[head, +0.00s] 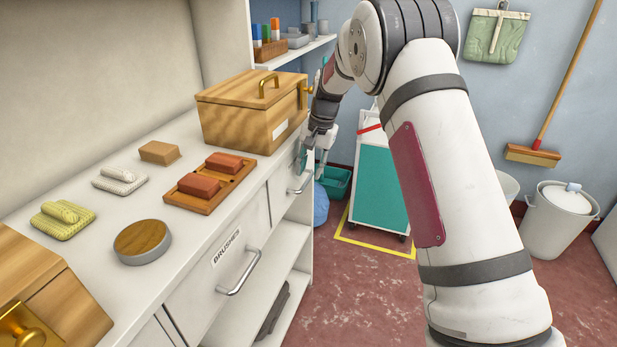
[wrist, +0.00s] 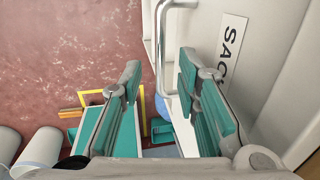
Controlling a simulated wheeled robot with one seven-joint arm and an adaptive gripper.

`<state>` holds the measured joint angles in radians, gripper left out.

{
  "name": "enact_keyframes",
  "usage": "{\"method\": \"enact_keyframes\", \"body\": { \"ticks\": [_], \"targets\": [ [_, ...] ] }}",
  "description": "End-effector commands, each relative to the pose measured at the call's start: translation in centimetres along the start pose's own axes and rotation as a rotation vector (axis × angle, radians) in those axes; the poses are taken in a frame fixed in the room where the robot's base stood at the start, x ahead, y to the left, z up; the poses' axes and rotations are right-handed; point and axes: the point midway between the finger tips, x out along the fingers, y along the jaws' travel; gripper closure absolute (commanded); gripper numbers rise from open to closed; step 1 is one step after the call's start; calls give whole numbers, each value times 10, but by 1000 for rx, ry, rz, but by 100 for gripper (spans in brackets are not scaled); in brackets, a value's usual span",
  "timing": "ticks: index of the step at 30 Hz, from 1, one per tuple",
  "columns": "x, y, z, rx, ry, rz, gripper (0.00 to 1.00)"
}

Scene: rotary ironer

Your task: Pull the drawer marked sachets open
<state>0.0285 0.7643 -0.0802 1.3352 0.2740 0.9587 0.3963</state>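The drawer marked sachets (wrist: 210,25) shows in the wrist view as a white front with a label partly hidden by my gripper; only "SAC" reads clearly. Its pale metal bar handle (wrist: 162,45) runs between my two fingers in that picture. In the head view the drawer front (head: 282,190) is at the far end of the counter, seemingly flush, with its handle (head: 302,184) below my gripper (head: 316,158). My gripper (wrist: 160,78) is open, its teal pads on either side of the handle, with no clear contact.
The brushes drawer (head: 215,280) is nearer, with its handle sticking out. A wooden box (head: 250,112), brushes and a soap tray (head: 208,188) stand on the counter. A teal-panelled cart (head: 378,185) is beyond my gripper. Red floor beside the counter is clear.

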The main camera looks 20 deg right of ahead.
Motion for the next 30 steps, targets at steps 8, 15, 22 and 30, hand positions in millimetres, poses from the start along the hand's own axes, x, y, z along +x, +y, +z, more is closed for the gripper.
{"method": "enact_keyframes", "body": {
  "ticks": [8, 15, 22, 30],
  "targets": [
    [26, 0, 0, -1, -1, 0, 70],
    [27, 0, 0, 0, 0, 0, 70],
    [27, 0, 0, 0, 0, 0, 100],
    [26, 1, 0, 0, 0, 0, 100]
  ]
}}
